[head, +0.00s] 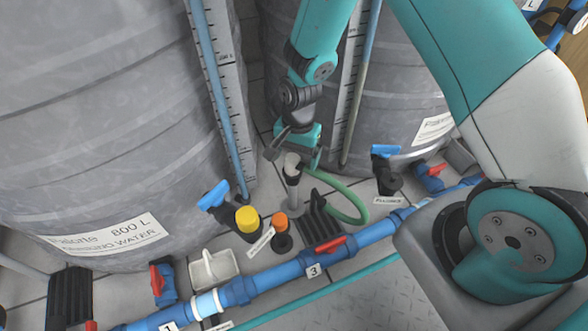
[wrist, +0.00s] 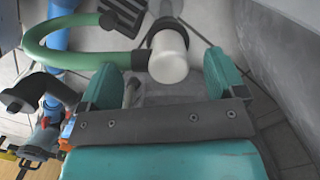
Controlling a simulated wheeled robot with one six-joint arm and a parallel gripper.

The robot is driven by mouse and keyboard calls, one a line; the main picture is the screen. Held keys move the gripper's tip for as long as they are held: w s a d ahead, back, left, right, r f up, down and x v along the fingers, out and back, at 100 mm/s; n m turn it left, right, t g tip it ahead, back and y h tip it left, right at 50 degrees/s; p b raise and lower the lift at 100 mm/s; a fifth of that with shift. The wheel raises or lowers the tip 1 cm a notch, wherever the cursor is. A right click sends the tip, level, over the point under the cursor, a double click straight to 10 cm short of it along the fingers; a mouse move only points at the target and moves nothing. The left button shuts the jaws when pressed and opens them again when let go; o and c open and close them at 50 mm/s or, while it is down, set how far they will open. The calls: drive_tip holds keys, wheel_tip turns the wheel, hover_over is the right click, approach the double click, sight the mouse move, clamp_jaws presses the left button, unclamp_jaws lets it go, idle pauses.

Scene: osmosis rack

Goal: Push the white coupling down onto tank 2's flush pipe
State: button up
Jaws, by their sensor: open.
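The white coupling (head: 292,160) sits at the top of a pale upright pipe (head: 294,196) on the floor between two grey tanks. In the wrist view the white coupling (wrist: 168,62) shows end-on as a white cylinder between and just beyond my fingertips. My gripper (head: 291,152) is open around it, one finger on each side. In the wrist view my gripper (wrist: 162,72) shows teal finger pads, and a small gap appears at the right finger. I cannot tell how far the coupling is seated on the pipe, or whether the left finger touches it.
A green hose (head: 350,190) curves close beside the pipe. A blue pipe (head: 275,282) with a red-handled valve (head: 331,244) crosses the front. Yellow (head: 248,219) and orange (head: 280,219) caps stand nearby. The left tank (head: 110,120) and right tank (head: 400,100) flank the gap.

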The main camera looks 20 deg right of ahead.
sight(295, 159)
drive_tip(key=shift+f, duration=0.8)
drive_tip(key=shift+r, duration=0.1)
drive_tip(key=c, duration=0.9)
drive_tip(key=shift+c, duration=0.2)
wheel_tip(295, 159, up, 20)
drive_tip(key=p, duration=1.1)
